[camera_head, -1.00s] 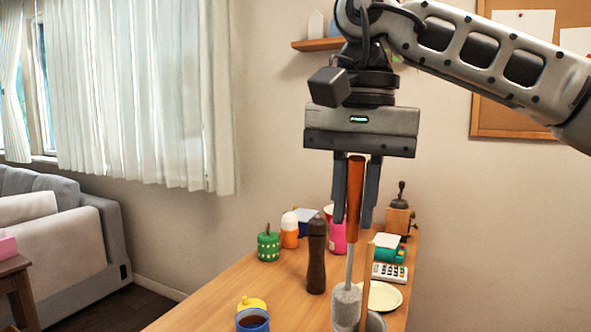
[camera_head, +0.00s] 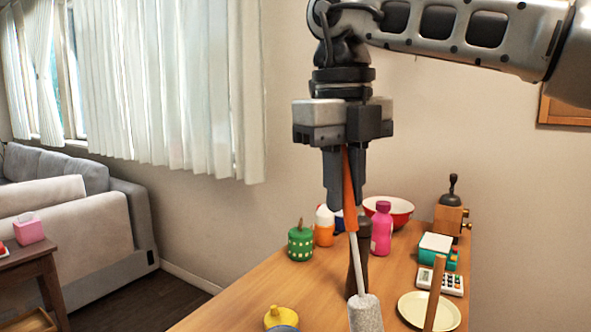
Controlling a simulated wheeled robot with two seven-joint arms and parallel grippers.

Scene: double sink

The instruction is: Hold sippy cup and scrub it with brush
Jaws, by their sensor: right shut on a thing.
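My right gripper (camera_head: 345,200) points down over the table and is shut on the orange handle of a brush (camera_head: 366,313). The brush hangs slightly tilted, with a thin light shaft and a grey bristle head low in the view. No cup is in a gripper that I can see. A green spotted container (camera_head: 301,243) and an orange bottle with a white top (camera_head: 324,227) stand on the table to the left of the brush; I cannot tell which thing is the sippy cup. A yellow lid-like thing (camera_head: 281,317) is at the bottom edge. My left gripper is not in view.
On the wooden table (camera_head: 250,300) stand a dark pepper mill (camera_head: 361,265) behind the brush, a pink bottle (camera_head: 382,228), a red bowl (camera_head: 401,211), a coffee grinder (camera_head: 452,215), a calculator (camera_head: 440,281) and a plate (camera_head: 413,312). A wooden stick (camera_head: 434,292) rises in front of the plate.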

